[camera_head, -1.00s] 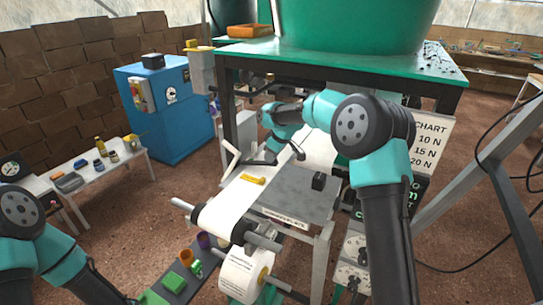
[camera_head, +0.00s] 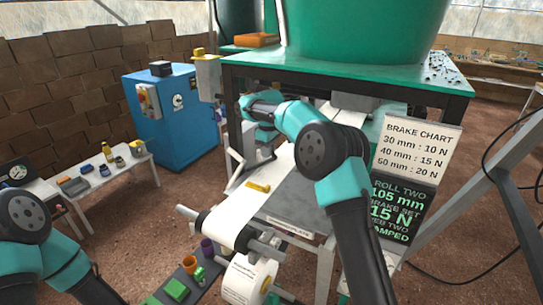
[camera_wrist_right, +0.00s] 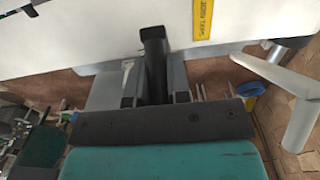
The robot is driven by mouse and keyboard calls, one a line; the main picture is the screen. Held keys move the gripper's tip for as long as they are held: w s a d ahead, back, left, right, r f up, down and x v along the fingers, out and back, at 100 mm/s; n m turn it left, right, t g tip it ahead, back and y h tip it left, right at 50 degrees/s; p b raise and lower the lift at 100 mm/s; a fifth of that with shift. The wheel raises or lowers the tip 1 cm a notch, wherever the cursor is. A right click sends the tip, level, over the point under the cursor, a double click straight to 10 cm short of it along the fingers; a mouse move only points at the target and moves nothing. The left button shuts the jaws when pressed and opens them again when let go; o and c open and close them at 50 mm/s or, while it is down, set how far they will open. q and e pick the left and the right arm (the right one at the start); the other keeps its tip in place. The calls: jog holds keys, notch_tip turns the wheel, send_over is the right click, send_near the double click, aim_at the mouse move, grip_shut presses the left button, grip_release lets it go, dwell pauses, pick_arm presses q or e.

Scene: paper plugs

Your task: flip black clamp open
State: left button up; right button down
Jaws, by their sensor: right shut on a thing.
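The black clamp (camera_wrist_right: 153,62) shows in the right wrist view as an upright dark bar at the edge of the white paper web (camera_wrist_right: 100,35). My right gripper (camera_wrist_right: 152,95) has its grey fingers on either side of the bar and is shut on it. In the head view my right gripper (camera_head: 262,140) is at the far left side of the web, partly hidden by its own wrist, and the clamp cannot be made out there. My left arm shows at the lower left, but its gripper is out of the picture.
A yellow tag (camera_head: 258,187) lies on the white web, which runs over a front roller (camera_head: 232,230). A paper roll (camera_head: 248,278) hangs below. A brake chart sign (camera_head: 422,148) stands at right. A blue cabinet (camera_head: 172,112) and small white table (camera_head: 110,178) are at left.

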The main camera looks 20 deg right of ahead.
jog(key=shift+w+a+r+g+h, duration=0.5)
jog(key=shift+w+a+r, duration=0.1)
jog(key=c, duration=1.1)
grip_release()
jog(key=shift+d, duration=0.1)
